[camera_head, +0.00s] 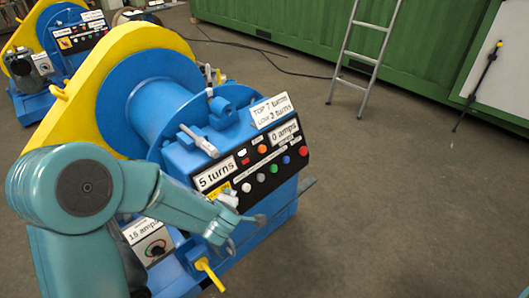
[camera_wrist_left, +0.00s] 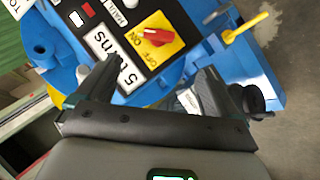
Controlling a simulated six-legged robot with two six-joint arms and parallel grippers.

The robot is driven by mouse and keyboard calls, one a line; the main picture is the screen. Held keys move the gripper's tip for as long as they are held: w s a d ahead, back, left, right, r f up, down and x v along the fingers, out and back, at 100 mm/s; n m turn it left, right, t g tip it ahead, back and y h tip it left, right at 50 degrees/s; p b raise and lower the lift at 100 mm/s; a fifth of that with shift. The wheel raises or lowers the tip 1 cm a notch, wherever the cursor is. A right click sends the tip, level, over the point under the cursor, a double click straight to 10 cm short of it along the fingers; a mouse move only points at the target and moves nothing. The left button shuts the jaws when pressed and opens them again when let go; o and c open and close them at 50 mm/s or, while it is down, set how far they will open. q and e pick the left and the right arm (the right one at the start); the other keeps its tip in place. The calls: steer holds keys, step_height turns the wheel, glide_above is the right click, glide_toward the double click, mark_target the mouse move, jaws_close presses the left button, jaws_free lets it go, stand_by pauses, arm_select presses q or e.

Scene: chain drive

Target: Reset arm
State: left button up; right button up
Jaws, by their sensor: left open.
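My left arm comes in from the left in the head view and ends in my left gripper (camera_head: 246,232), in front of the lower part of the blue machine's black control panel (camera_head: 262,172). In the left wrist view the gripper (camera_wrist_left: 158,78) is open, with two dark fingers apart and nothing between them. A red rotary switch (camera_wrist_left: 157,37) on a yellow ON/OFF plate lies just beyond the fingertips. A white "5 turns" label (camera_wrist_left: 115,62) is beside it, partly covered by one finger. I cannot tell whether a finger touches the panel. My right gripper is not in view.
The blue machine has a big drum (camera_head: 150,95) and a yellow guard (camera_head: 100,75). A yellow lever (camera_head: 210,273) sticks out at its lower front. A second similar machine (camera_head: 60,45) stands behind left. A ladder (camera_head: 366,55) leans on a green container (camera_head: 290,25).

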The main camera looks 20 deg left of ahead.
arm_select(q)
steer(key=s+d+f+m+g+h, duration=0.1)
steer(key=s+d+f+m+g, duration=0.15)
steer(key=f, duration=0.45)
steer(key=s+d+f+m+g+h, duration=0.1)
steer(key=s+d+f+m+h, duration=0.2)
steer(key=f, duration=0.4)
steer(key=s+d+f+m+g+h, duration=0.1)
steer(key=s+d+f+m+h, duration=0.1)
steer(key=s+d+m, duration=0.4)
steer(key=s+d+f+m+g+h+p, duration=0.1)
steer(key=s+d+f+m+g+h, duration=0.1)
steer(key=s+d+m, duration=0.4)
steer(key=shift+s+d+f, duration=0.25)
steer(key=shift+s+f, duration=0.55)
steer(key=shift+s, duration=0.15)
